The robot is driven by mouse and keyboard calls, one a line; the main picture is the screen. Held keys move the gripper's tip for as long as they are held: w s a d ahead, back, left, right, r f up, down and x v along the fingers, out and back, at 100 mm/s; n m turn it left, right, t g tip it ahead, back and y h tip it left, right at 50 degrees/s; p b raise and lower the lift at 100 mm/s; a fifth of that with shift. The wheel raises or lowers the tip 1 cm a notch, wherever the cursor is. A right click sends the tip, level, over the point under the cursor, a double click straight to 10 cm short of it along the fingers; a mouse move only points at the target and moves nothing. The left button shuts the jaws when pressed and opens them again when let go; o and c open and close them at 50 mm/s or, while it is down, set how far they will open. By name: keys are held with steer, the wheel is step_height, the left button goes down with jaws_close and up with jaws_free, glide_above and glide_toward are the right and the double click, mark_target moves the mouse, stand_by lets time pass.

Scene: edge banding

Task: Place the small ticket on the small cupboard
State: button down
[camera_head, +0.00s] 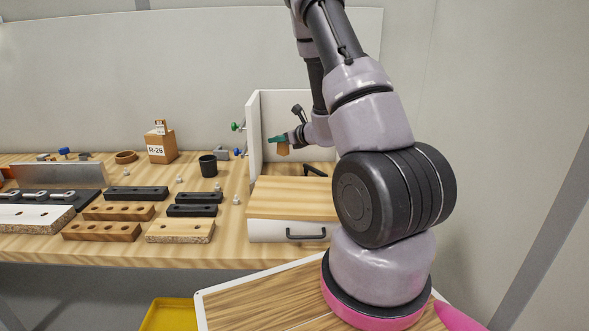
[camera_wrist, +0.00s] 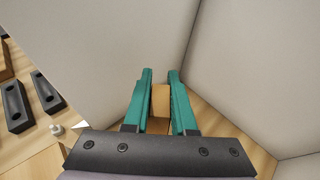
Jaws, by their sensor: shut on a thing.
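My gripper (camera_head: 281,139), with teal fingers, is shut on a small tan piece (camera_head: 283,150). In the wrist view, the piece (camera_wrist: 160,101) sits between the two fingertips (camera_wrist: 160,82). It may be the small ticket; no print on it can be seen. The small cupboard (camera_head: 290,231) has a white front, a dark handle and a wooden top (camera_head: 292,197). It stands at the right end of the bench. My gripper is above and behind its top, in front of two upright white panels (camera_head: 254,125), with the piece apart from the surface below.
A brown block marked R-26 (camera_head: 161,148) with a small tag on top stands at the back. A black cup (camera_head: 208,166), black and wooden drilled bars and small fittings cover the bench to the left. A dark handle-like part (camera_head: 314,170) lies behind the cupboard top.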

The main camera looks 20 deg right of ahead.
step_height(320, 180, down, 9)
steer(key=shift+r, duration=0.1)
steer(key=shift+f, duration=0.3)
steer(key=shift+f, duration=0.45)
steer(key=shift+s+f, duration=0.1)
steer(key=shift+f, duration=0.05)
